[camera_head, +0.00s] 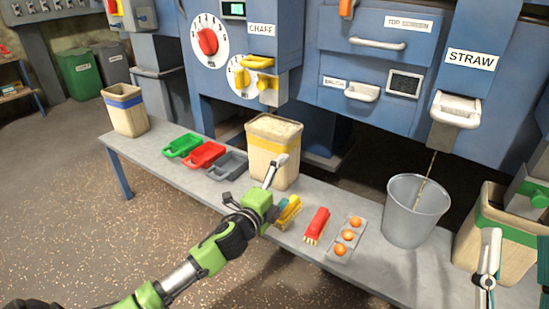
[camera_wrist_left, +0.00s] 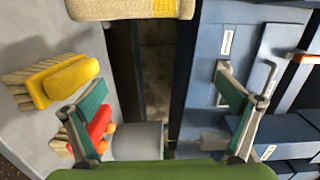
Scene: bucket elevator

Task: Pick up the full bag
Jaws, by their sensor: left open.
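The full bag (camera_head: 272,152) stands upright on the bench under the CHAFF spout. It is tan with a yellow band and filled to the rim with pale material. My left gripper (camera_head: 275,172) is in front of the bag's lower right side and hides part of it. In the left wrist view the open fingers of my left gripper (camera_wrist_left: 160,82) have nothing between them, and part of the bag (camera_wrist_left: 110,9) shows at the top edge, outside the fingers. My right gripper (camera_head: 487,265) shows at the right edge, in front of a green-banded bag; its jaw state is unclear.
A blue-banded bag (camera_head: 124,108) stands at the bench's left end. Green, red and grey scoops (camera_head: 205,155) lie left of the full bag. A yellow brush (camera_head: 288,211), a red brush (camera_head: 317,225), a tray of orange balls (camera_head: 345,239) and a metal bucket (camera_head: 413,212) are to the right.

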